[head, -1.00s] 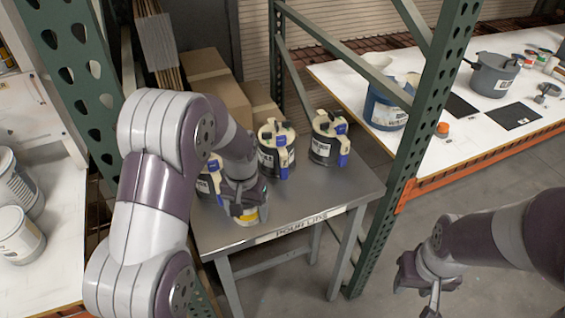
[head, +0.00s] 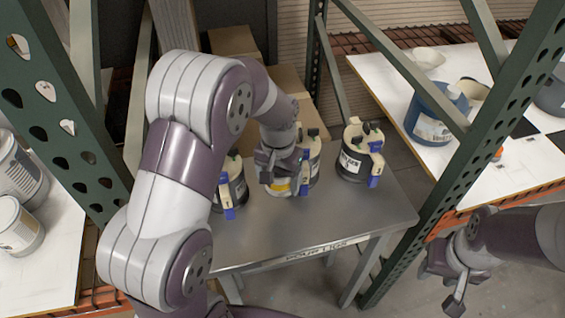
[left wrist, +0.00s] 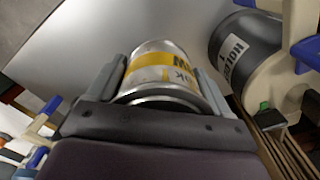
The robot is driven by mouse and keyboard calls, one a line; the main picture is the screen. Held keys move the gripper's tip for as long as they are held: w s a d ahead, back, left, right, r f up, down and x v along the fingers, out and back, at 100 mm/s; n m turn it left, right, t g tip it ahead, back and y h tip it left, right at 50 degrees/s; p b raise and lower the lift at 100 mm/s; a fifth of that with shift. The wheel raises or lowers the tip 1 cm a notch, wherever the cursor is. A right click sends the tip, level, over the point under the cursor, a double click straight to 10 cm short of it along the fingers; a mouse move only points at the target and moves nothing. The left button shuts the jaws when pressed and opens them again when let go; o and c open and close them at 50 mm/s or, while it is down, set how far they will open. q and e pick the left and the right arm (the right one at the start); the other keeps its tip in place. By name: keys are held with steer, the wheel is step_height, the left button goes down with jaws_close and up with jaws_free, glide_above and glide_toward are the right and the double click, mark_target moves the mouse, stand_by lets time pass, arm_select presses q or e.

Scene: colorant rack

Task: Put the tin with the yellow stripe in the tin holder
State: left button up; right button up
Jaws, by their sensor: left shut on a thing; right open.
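The tin with the yellow stripe (head: 279,187) is small and pale and is mostly covered by my left gripper (head: 277,172) in the head view. In the left wrist view the tin (left wrist: 165,72) lies between the two fingers of my left gripper (left wrist: 160,92), which is shut on it. Dark holders with cream tops and blue clips stand on the metal table: one left of the tin (head: 236,188), one behind it (head: 313,160), one to the right (head: 353,163). I cannot tell which is the tin holder. My right gripper (head: 453,290) is open and empty at the lower right.
The grey metal table (head: 330,215) is clear at its front and right. A green perforated post (head: 470,150) stands at its right. Cardboard boxes (head: 235,42) are behind. A white shelf (head: 60,245) with cans is at the left; a blue bucket (head: 432,115) is on the right bench.

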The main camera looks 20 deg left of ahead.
arm_select(q)
glide_above(279, 208)
step_height(279, 208, down, 5)
steer(key=shift+w, duration=0.1)
steer(key=shift+f+p, duration=0.5)
steer(key=shift+f, duration=1.65)
steer(key=shift+f, duration=0.15)
steer(key=o, duration=1.3)
steer(key=shift+c, duration=0.2)
